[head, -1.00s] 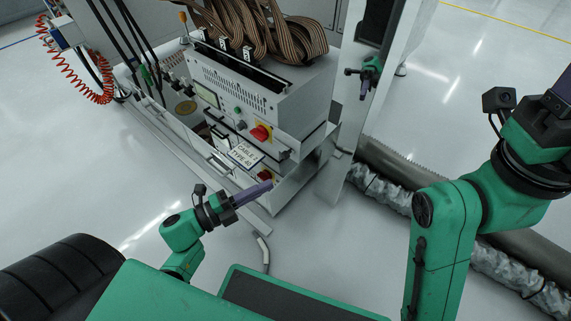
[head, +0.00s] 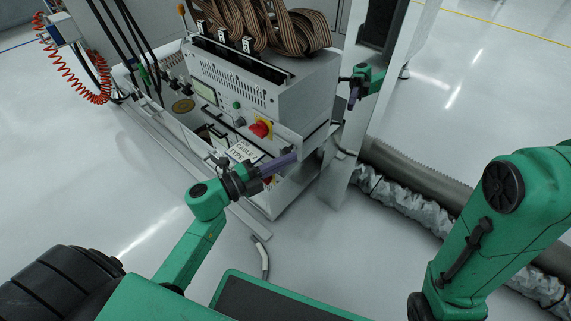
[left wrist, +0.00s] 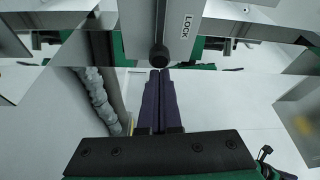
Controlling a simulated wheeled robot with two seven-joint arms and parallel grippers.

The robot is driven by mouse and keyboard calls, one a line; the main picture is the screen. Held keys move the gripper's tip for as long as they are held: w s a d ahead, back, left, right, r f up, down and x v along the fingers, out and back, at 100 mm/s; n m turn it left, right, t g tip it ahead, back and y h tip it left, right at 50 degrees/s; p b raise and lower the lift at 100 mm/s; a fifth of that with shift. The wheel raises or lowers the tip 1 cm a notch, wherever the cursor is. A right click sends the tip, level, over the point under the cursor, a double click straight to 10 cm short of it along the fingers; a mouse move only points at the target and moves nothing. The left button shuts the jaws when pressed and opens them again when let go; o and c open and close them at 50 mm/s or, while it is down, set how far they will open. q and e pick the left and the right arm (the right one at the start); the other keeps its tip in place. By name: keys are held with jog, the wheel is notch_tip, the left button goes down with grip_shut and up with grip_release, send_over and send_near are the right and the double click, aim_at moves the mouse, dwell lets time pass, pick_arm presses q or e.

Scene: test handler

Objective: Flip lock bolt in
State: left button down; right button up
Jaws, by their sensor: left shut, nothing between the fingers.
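In the left wrist view, a grey upright plate marked LOCK (left wrist: 188,26) has a round black knob (left wrist: 159,56) at its lower end. I take the knob to be the lock bolt's end. My left gripper's purple fingers (left wrist: 160,73) are shut and empty, their tips right at the knob. I cannot tell whether they touch it. In the head view, my left gripper (head: 293,158) is at the front of the grey test unit, beside the cable type label (head: 243,152). The lock cannot be made out there. My right arm (head: 505,200) leaves the frame at the right; its gripper is out of view.
The grey test unit (head: 225,72) carries a red knob (head: 260,128) and brown ribbon cables (head: 265,25). A small green and purple shape (head: 360,80), perhaps a reflection, shows on the bright panel behind. A ribbed hose (head: 420,172) lies at right.

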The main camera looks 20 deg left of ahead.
pick_arm(q)
jog(key=shift+w+a+r, duration=0.1)
jog(key=shift+w+a, duration=0.2)
jog(key=shift+a, duration=0.45)
jog(key=shift+w+a, duration=0.3)
jog(key=shift+a, duration=0.45)
